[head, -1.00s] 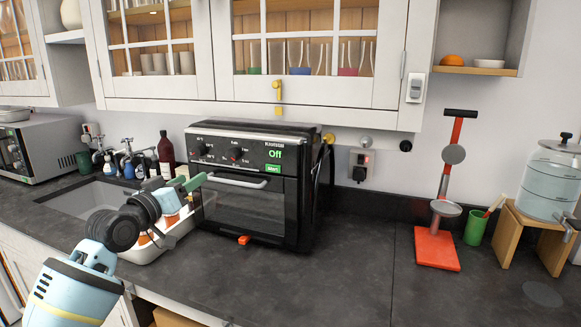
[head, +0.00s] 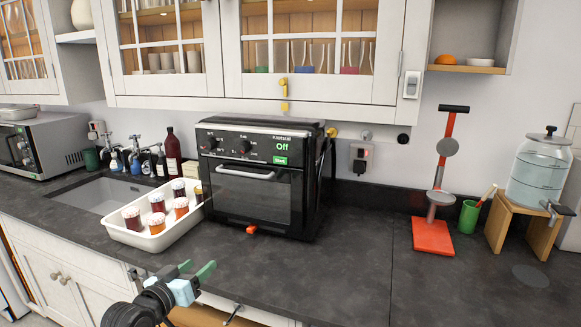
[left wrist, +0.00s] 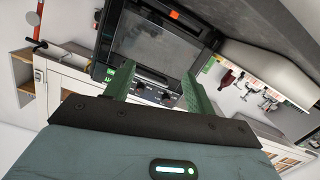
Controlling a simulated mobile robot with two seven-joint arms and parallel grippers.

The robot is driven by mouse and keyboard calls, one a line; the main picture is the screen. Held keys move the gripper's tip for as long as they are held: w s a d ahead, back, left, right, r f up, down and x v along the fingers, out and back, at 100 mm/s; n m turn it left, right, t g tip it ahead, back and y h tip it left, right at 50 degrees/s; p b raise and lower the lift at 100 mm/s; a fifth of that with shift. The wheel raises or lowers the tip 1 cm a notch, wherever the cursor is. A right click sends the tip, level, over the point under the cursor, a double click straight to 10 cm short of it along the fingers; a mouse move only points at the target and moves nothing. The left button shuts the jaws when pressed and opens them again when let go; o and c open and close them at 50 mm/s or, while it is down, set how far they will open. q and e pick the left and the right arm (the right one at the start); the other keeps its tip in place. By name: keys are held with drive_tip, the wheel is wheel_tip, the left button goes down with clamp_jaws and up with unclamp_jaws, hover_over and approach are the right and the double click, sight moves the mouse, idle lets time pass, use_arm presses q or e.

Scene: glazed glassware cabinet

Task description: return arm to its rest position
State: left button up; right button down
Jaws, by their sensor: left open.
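My left gripper (head: 198,271) is low at the front of the counter in the head view, below and in front of the black oven. Its green fingers are apart with nothing between them. The left wrist view also shows these empty green fingers (left wrist: 158,90), with the oven (left wrist: 155,45) beyond them. My right gripper is not in view.
The black oven (head: 250,215) stands on the dark counter (head: 330,275), its door shut and its display reading Off. A white tray (head: 150,245) with several small jars sits left of it. A red press (head: 433,236) and a water dispenser (head: 540,170) stand right. The middle counter is clear.

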use_arm(q)
drive_tip(key=s+d+f+g+y, duration=0.1)
drive_tip(key=s+f, duration=0.4)
drive_tip(key=f, duration=0.2)
drive_tip(key=s+f+g, duration=0.1)
drive_tip(key=s+f, duration=0.4)
drive_tip(key=f, duration=0.2)
drive_tip(key=s+f+g+y, duration=0.1)
drive_tip(key=s+f, duration=0.4)
drive_tip(key=s, duration=0.5)
drive_tip(key=s+f+g+y, duration=0.1)
drive_tip(key=s+f, duration=0.5)
drive_tip(key=s, duration=0.4)
drive_tip(key=s+f+g, duration=0.2)
drive_tip(key=s+f, duration=0.3)
drive_tip(key=s, duration=0.5)
drive_tip(key=shift+d+f+m+y, duration=0.25)
drive_tip(key=shift+f+m+y, duration=0.05)
drive_tip(key=shift+m+y, duration=0.1)
